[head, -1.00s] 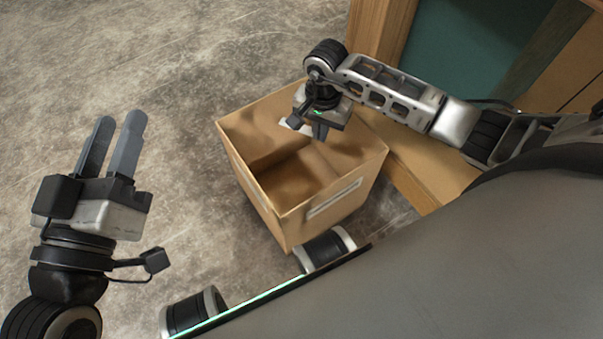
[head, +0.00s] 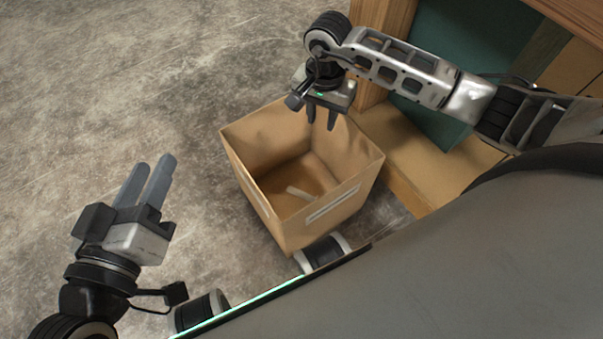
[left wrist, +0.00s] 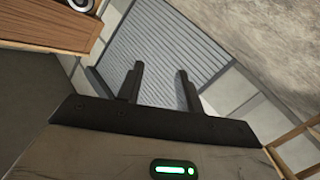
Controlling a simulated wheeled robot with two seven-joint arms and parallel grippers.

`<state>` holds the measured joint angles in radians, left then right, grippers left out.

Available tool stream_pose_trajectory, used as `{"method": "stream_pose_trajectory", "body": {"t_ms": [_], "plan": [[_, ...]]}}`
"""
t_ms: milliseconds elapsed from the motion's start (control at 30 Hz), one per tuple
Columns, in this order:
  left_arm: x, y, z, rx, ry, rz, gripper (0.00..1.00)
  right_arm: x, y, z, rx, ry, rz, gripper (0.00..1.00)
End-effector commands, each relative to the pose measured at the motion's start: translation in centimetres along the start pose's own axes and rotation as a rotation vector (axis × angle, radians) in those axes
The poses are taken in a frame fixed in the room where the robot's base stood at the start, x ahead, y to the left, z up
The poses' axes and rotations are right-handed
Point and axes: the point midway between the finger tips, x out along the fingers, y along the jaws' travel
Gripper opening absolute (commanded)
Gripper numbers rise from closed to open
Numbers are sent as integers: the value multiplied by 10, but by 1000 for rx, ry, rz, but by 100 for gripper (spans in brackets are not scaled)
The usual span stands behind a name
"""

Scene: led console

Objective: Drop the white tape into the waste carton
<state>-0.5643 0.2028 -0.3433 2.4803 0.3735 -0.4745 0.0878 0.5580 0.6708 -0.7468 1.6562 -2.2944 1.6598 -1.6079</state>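The waste carton (head: 258,200) is an open brown cardboard box with a pale label on its near side. It stands on the floor in the middle of the head view. The white tape (head: 299,193) shows as a small pale piece lying on the carton's bottom. My right gripper (head: 321,126) is above the carton's far rim, fingers pointing down, open and empty.
A wooden cabinet (head: 383,30) with a dark green panel (head: 450,50) stands right of the carton. The grey floor (head: 120,70) to the left is clear. The left wrist view shows a ridged grey panel (left wrist: 165,45) and a wooden surface (left wrist: 45,20).

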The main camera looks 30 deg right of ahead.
Motion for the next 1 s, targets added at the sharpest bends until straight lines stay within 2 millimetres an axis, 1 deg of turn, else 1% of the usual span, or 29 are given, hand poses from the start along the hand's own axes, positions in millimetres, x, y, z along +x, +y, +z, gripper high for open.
{"method": "stream_pose_trajectory", "body": {"t_ms": [33, 100, 233, 400, 533, 1000], "plan": [[-1, 1, -3, 16, -13, -11, 36, -18, -1, -1, -1, 3, -2, 29], [-2, -1, -1, 39, -28, -25, 36, -34, 0, -1, -1, 4, -1, 29], [-2, -4, 1, 73, -49, -45, 36, -56, 0, 0, -1, 2, 0, 29], [-3, -7, 3, 100, -65, -59, 36, -72, 0, 0, 0, 0, 0, 29], [-3, -8, 4, 107, -69, -63, 36, -76, 0, 0, 0, -1, 1, 29], [-3, -8, 4, 107, -70, -63, 36, -76, 0, 2, 1, -7, -2, 29]]}}
